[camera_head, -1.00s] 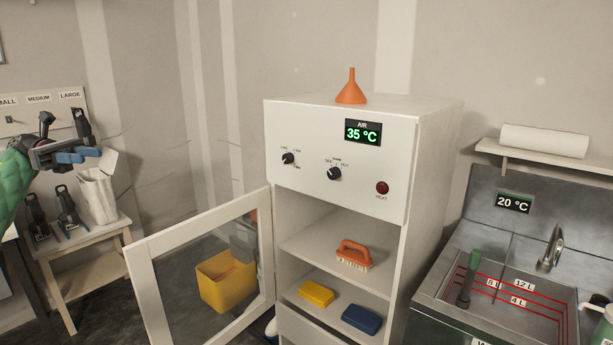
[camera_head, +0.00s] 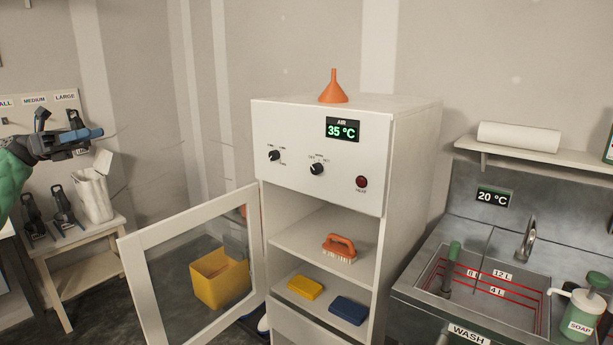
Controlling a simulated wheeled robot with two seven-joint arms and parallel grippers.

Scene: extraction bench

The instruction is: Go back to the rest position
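My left gripper (camera_head: 88,136) is at the left, in the air in front of the wall with the size labels. Its blue fingers point right and are seen edge-on, so I cannot tell whether they are open or shut. I see nothing held in it. It is apart from the white cabinet (camera_head: 315,112), whose glazed door (camera_head: 140,268) stands open to the left. My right gripper is not in view.
In the cabinet are an orange brush (camera_head: 340,247), a yellow sponge (camera_head: 305,287) and a blue sponge (camera_head: 349,310). An orange funnel (camera_head: 333,90) stands on top. The sink (camera_head: 470,320) and soap bottle (camera_head: 581,312) are right. A side table (camera_head: 88,268) stands left.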

